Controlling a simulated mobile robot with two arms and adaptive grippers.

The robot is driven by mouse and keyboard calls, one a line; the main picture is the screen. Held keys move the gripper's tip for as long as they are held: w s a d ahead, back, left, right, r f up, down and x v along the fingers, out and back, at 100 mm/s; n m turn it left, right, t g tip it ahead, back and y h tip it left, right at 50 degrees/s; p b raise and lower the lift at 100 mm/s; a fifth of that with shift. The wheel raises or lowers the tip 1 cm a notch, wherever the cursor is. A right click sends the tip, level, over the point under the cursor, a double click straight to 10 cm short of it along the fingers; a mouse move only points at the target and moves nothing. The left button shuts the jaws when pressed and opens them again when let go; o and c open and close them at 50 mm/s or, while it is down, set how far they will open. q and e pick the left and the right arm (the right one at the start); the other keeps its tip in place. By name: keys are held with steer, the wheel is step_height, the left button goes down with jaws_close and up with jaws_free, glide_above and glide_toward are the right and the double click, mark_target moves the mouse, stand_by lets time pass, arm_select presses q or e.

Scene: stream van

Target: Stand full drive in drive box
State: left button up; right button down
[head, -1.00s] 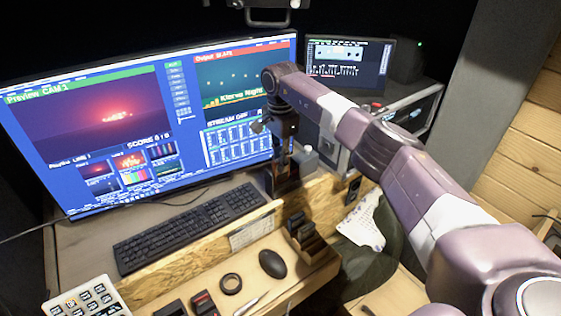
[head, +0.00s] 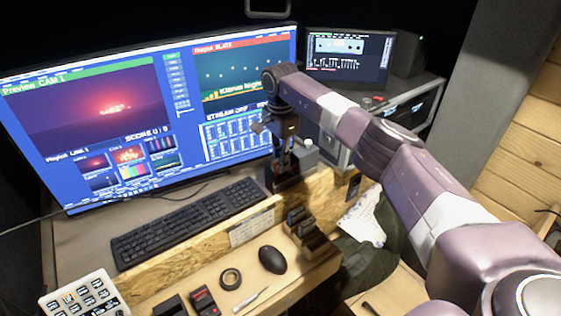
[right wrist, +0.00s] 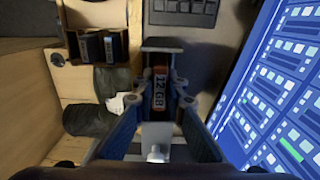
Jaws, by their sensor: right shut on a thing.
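My right gripper (head: 284,160) points down by the wooden rail below the big monitor. In the right wrist view, its two fingers (right wrist: 160,105) are shut on a dark drive (right wrist: 160,88) with an orange-edged label that seems to read 12 GB. In the head view the drive is mostly hidden by the gripper, above a dark holder (head: 286,180). I cannot tell whether drive and holder touch. The drive box (head: 325,252), a small wooden rack with dark drives in it, stands on the front desk, nearer me. It also shows in the right wrist view (right wrist: 73,45). My left gripper is out of view.
A keyboard (head: 188,222) lies behind the wooden rail (head: 200,250). A mouse (head: 272,260), a tape roll (head: 230,279) and a button panel (head: 80,298) are on the front desk. The big monitor (head: 90,110) rises close behind the gripper. Paper (head: 362,218) hangs right of the box.

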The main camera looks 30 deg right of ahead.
steer(key=shift+f+b, duration=0.55)
steer(key=shift+f, duration=0.2)
steer(key=c, duration=1.9)
jaws_free()
step_height(320, 180, up, 8)
steer(key=shift+f, duration=0.25)
